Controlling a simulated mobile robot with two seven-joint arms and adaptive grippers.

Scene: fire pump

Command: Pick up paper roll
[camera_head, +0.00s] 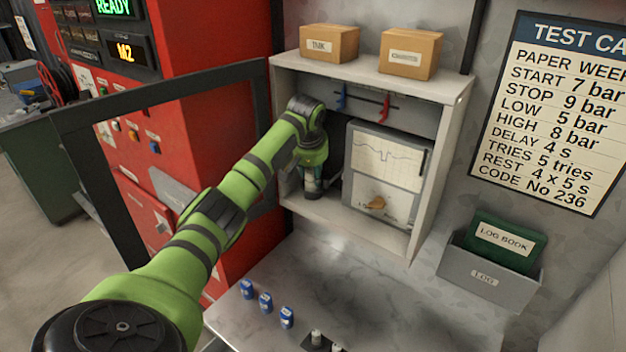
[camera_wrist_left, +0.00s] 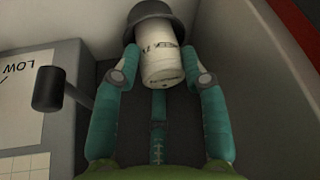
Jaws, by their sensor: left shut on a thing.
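The paper roll (camera_wrist_left: 160,62) is a white cylinder with dark marks, upright under a dark grey round part (camera_wrist_left: 152,20) in the left wrist view. My left gripper (camera_wrist_left: 160,80) is shut on it, one teal finger on each side. In the head view my green left arm reaches into the open cabinet (camera_head: 450,130), and the left gripper (camera_head: 312,180) is at its left inside, beside the chart recorder (camera_head: 385,170). The roll is hard to make out there. My right gripper is not in view.
The cabinet's glass-framed door (camera_head: 90,110) stands open at left. Two cardboard boxes (camera_head: 330,43) (camera_head: 410,52) sit on top of the cabinet. Several blue containers (camera_head: 265,302) stand on the metal table (camera_head: 400,300) below. A log book (camera_head: 503,240) sits in a grey holder at right.

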